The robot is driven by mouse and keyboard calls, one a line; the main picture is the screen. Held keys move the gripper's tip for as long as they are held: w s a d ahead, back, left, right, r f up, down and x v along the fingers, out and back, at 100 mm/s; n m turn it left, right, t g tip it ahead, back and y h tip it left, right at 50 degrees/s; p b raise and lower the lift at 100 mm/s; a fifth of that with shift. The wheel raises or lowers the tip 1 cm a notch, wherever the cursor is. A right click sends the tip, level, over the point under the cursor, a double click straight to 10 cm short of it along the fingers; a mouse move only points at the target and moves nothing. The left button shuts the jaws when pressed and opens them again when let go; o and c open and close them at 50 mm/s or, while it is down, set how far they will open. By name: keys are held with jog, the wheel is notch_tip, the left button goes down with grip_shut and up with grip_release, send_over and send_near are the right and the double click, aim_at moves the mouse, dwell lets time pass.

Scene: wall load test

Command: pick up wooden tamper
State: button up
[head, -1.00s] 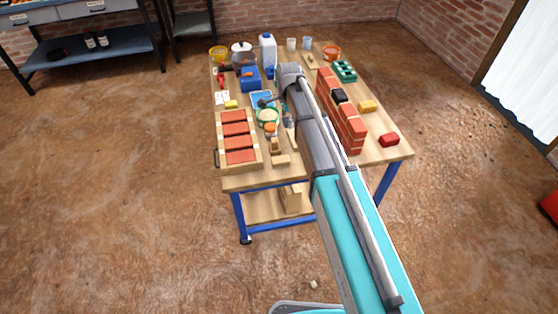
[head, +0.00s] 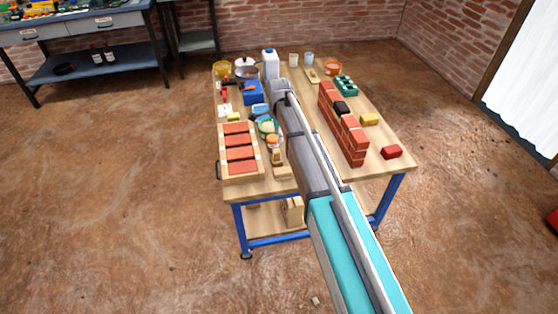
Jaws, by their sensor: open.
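A small light-wood piece with an upright block on a flat base, which looks like the wooden tamper (head: 281,172), stands near the front edge of the table, just right of the brick tray. My arm reaches over the table from the lower right, and its far end is at the middle of the table near the white jug. My gripper cannot be made out; the arm seems to hide it.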

aim_at(277, 150)
jog(key=shift+f+b, duration=3.4)
jog(key=shift+f, duration=0.3)
jog(key=shift+s+a+f+b, duration=0.1)
jog(key=shift+a+f+b, duration=0.05)
jog(key=shift+f+b, duration=1.15)
jog(key=shift+a+f+b, duration=0.1)
jog(key=shift+f+b, duration=1.2)
jog(key=c, duration=0.9)
jog(key=shift+r, duration=0.2)
notch_tip(277, 150, up, 3)
jog(key=p, duration=0.3)
jog(key=shift+f, duration=0.2)
jog(key=s+d+r+p, duration=0.5)
jog(key=s+r+p, duration=0.5)
jog(key=s, duration=0.3)
